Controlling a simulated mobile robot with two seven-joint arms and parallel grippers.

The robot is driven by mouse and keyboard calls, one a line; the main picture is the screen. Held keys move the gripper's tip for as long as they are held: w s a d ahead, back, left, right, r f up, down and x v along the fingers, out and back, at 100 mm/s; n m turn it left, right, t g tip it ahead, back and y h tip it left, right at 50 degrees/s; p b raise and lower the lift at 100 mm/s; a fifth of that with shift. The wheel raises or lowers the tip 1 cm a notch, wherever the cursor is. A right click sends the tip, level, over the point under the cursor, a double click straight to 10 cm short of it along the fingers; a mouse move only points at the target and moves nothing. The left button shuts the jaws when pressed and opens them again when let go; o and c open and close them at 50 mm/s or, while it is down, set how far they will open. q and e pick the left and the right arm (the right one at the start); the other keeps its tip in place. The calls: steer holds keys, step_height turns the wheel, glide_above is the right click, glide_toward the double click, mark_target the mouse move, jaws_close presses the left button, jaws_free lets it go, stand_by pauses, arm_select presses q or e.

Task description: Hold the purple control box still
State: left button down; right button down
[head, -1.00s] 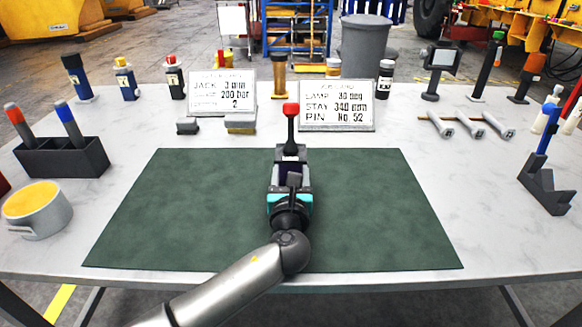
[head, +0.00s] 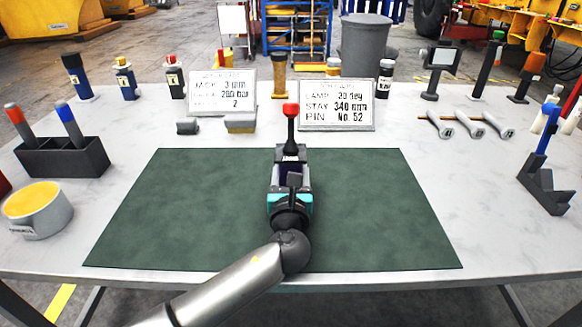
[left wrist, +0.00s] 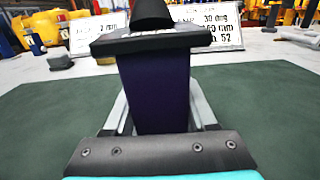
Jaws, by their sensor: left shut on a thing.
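The purple control box (head: 291,170) stands on the green mat (head: 370,205), near its middle back part. It has a dark top plate and a black lever with a red knob (head: 291,110) standing upright. My left gripper (head: 290,178) is shut on the box, with a finger along each side. In the left wrist view the dark purple box (left wrist: 155,92) fills the space between the two grey fingers. The gripper and wrist hide the box's lower front in the head view. My right gripper is in neither view.
Two printed sign boards (head: 222,92) (head: 337,112) stand behind the mat. A black holder (head: 62,160) with two handles and a round tin (head: 36,212) are at left. Several metal pins (head: 470,126) and a dark stand (head: 545,185) are at right. The mat on both sides is clear.

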arm_select(q)
steer(key=shift+s+f, duration=0.1)
steer(key=shift+f, duration=0.15)
stand_by(0.6)
steer(key=c, duration=0.7)
jaws_free()
steer(key=shift+f, duration=0.15)
steer(key=shift+c, duration=0.2)
jaws_close()
